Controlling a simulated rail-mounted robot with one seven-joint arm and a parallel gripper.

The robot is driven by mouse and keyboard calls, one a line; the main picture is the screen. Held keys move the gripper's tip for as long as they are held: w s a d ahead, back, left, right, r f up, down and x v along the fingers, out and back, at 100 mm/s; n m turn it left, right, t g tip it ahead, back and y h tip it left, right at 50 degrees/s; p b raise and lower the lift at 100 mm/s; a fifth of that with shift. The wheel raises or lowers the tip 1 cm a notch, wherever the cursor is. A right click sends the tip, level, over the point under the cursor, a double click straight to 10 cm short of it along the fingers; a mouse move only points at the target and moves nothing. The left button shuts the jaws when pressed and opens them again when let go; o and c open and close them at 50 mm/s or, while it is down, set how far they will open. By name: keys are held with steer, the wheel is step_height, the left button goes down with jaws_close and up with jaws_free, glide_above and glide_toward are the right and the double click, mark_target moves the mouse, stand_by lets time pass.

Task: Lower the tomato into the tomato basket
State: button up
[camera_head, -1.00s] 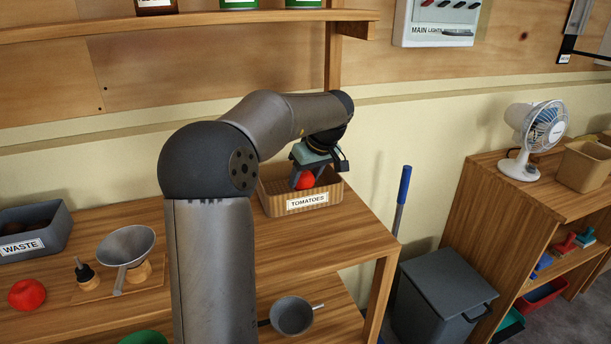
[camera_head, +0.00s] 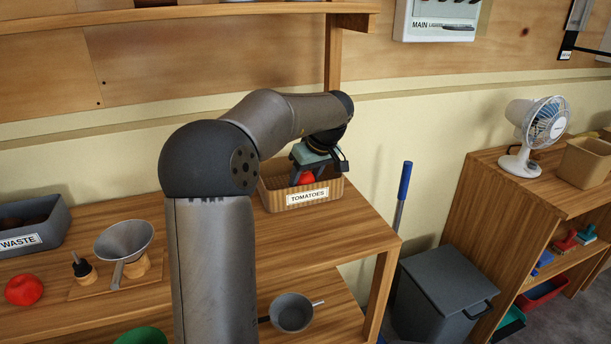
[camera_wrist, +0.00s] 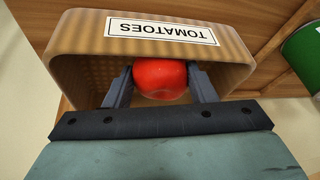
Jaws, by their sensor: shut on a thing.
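The tomato basket (camera_head: 275,199) is a tan ribbed bin with a white TOMATOES label, near the right end of the wooden counter. It also shows in the wrist view (camera_wrist: 85,35). My gripper (camera_head: 307,178) points down into the basket and is shut on a red tomato (camera_wrist: 160,77). In the wrist view the tomato sits between the two fingers, within the basket's walls. The near wall hides the tomato's underside in the head view, so I cannot tell whether it touches the basket floor.
Another red tomato (camera_head: 24,290) lies on the counter at the left. A grey WASTE bin (camera_head: 50,232) and a metal funnel (camera_head: 123,240) on a stand are near it. The counter (camera_head: 345,235) is clear in front of the basket. A shelf (camera_head: 230,16) runs above.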

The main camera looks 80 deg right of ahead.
steer(key=shift+f+b, duration=0.5)
steer(key=shift+f, duration=0.25)
stand_by(0.3)
steer(key=o, duration=0.8)
steer(key=shift+c, duration=0.2)
steer(key=p+v, duration=0.2)
steer(key=v, duration=1.5)
steer(key=shift+r, duration=0.25)
steer(key=shift+a, duration=0.1)
